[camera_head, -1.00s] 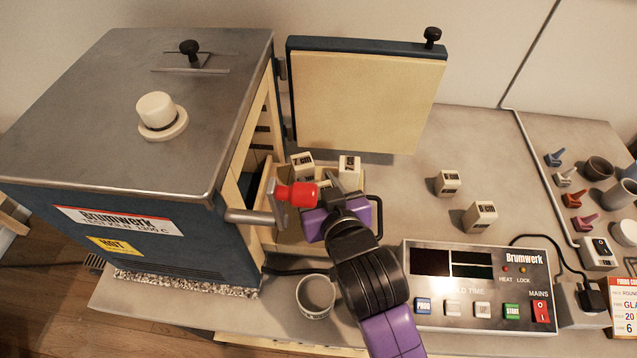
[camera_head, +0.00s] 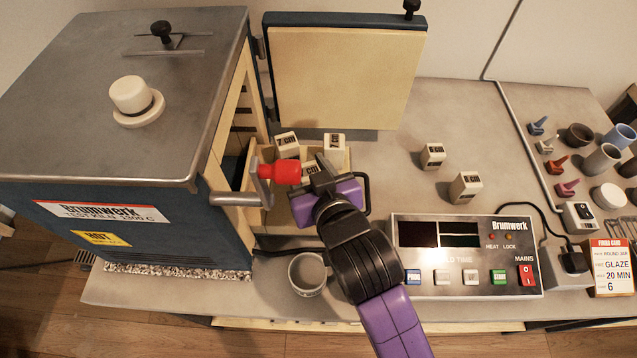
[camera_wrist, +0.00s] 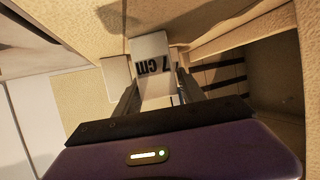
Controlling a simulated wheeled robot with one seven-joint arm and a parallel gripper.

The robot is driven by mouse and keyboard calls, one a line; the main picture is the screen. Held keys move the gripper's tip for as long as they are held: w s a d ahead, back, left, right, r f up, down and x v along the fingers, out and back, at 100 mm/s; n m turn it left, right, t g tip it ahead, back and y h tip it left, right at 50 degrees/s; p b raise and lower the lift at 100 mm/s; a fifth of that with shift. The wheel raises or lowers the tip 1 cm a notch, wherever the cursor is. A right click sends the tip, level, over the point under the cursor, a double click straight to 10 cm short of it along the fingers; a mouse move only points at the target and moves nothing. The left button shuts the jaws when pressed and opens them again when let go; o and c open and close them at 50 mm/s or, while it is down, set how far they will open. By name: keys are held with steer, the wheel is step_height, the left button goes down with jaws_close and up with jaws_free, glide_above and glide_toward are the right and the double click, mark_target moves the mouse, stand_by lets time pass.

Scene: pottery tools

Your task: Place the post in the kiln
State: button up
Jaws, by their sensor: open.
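Several pale posts with printed heights stand in an open box (camera_head: 341,160) beside the kiln (camera_head: 140,215). Two at its back (camera_head: 286,143) (camera_head: 334,142) are marked 7 cm; another (camera_head: 310,171) is in front, partly hidden by my gripper. My gripper (camera_head: 314,174) is low over the box, open. In the wrist view, a post marked 7 cm (camera_wrist: 153,58) lies between and just beyond the finger ends (camera_wrist: 158,88); I cannot tell whether they touch it. The kiln's front opening faces the box, with dark slots inside. Its door (camera_head: 345,80) stands open behind the box.
A red-tipped handle (camera_head: 286,172) sticks out from the kiln close to my gripper. Two more posts (camera_head: 432,156) (camera_head: 466,187) stand on the table. A grey cup (camera_head: 307,274) and a control box (camera_head: 465,257) are in front. Small pots stand at right.

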steer(key=b+v, duration=0.1)
steer(key=v, duration=0.9)
steer(key=shift+s+r, duration=0.1)
steer(key=shift+s, duration=0.15)
